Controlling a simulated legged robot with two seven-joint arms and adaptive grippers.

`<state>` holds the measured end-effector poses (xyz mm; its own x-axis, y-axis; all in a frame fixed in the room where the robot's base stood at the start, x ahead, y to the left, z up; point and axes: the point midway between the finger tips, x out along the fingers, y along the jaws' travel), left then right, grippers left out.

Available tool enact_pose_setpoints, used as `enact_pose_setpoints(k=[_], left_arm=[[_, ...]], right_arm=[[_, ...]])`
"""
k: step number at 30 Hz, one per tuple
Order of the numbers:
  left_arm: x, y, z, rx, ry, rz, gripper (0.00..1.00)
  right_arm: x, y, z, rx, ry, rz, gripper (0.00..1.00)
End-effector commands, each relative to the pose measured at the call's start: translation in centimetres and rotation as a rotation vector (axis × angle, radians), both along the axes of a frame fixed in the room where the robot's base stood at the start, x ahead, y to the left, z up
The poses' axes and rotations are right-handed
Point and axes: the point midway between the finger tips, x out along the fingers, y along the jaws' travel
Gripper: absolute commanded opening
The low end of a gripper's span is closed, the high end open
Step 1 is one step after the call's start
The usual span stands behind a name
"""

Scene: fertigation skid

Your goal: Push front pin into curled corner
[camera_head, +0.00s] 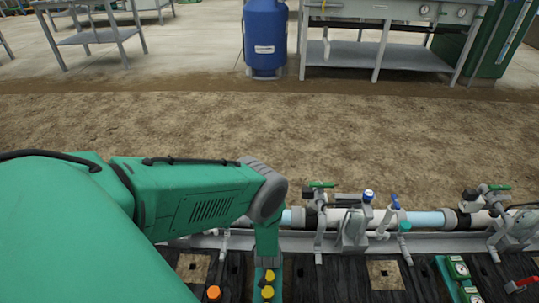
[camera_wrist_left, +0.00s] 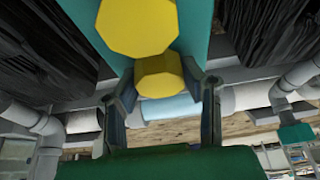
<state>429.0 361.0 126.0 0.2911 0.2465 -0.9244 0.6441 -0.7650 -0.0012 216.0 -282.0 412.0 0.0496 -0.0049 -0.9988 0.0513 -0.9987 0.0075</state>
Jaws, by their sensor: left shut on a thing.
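My left gripper (camera_head: 267,266) reaches down from the green arm to the black ribbed sheet at the bottom centre of the head view. In the left wrist view its two fingers (camera_wrist_left: 168,84) stand either side of a yellow knob-like head (camera_wrist_left: 158,76) and are shut on it. That head also shows in the head view (camera_head: 268,276). A second, larger-looking yellow head (camera_wrist_left: 137,25) is close beside it, over a teal strip (camera_wrist_left: 205,18). I cannot tell which piece is the front pin. No curled corner can be made out. My right gripper is not in view.
A pipe run with valves (camera_head: 352,222) crosses behind the sheet. An orange knob (camera_head: 213,293) is left of the gripper. Tan squares (camera_head: 385,274) lie on the sheet. A green gauge block (camera_head: 459,278) and a red-handled valve (camera_head: 520,285) are at right. Bare soil lies beyond.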

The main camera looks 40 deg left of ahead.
Motion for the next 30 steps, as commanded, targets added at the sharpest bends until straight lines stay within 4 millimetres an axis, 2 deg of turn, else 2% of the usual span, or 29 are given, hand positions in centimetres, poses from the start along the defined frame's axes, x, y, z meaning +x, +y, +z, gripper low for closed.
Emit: enact_pose_setpoints(k=[22,30], left_arm=[[0.1,0.0,5.5,0.0,0.0,0.001,0.08],[0.0,0.0,6.0,0.0,0.0,0.001,0.08]], right_arm=[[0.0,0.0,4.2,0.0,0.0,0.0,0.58],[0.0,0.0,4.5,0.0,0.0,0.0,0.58]])
